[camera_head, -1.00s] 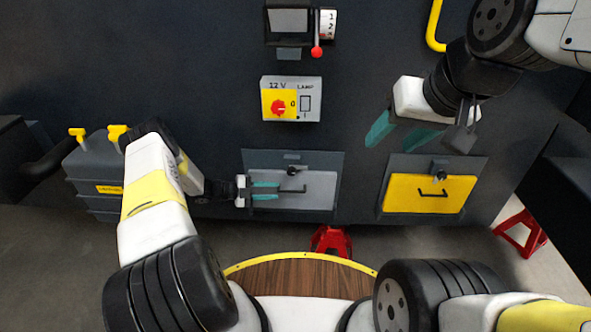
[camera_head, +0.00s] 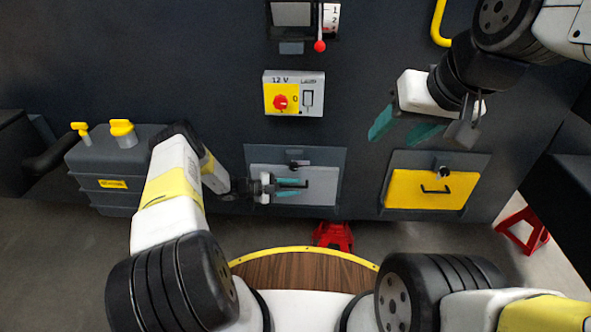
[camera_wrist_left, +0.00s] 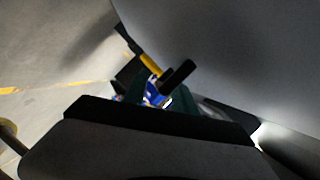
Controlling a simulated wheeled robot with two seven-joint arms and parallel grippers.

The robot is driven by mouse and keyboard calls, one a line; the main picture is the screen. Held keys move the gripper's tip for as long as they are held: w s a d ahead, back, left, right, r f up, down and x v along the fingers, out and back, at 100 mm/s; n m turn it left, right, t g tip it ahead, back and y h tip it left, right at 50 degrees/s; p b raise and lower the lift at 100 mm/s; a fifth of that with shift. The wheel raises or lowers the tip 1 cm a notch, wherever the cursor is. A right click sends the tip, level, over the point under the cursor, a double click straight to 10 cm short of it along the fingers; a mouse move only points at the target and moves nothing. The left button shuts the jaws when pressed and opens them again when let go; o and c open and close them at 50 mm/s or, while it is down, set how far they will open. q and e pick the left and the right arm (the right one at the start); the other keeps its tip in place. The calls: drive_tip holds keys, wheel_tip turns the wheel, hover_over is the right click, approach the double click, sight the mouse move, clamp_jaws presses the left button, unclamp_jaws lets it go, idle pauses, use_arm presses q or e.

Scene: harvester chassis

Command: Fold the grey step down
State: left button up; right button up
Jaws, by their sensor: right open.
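The grey step (camera_head: 330,193) is a grey panel in a dark frame, low on the dark chassis wall, and it looks folded up against the wall. A dark latch (camera_head: 298,165) sits at its top edge, above a dark bar handle. My left gripper (camera_head: 292,186) is at the handle, its teal fingers slightly apart and partly covering it. The left wrist view shows a dark bar (camera_wrist_left: 178,75) near the fingertips; whether they touch it is unclear. My right gripper (camera_head: 402,128) is open and empty, above the yellow panel (camera_head: 405,190).
A 12 V lamp switch box (camera_head: 293,93) and a red-tipped lever (camera_head: 320,45) are on the wall above. A grey tank with yellow caps (camera_head: 110,165) stands left. Red jack stands (camera_head: 333,235) are below. The floor in front of the wall is partly clear.

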use_arm(q)
clamp_jaws()
idle(1.3)
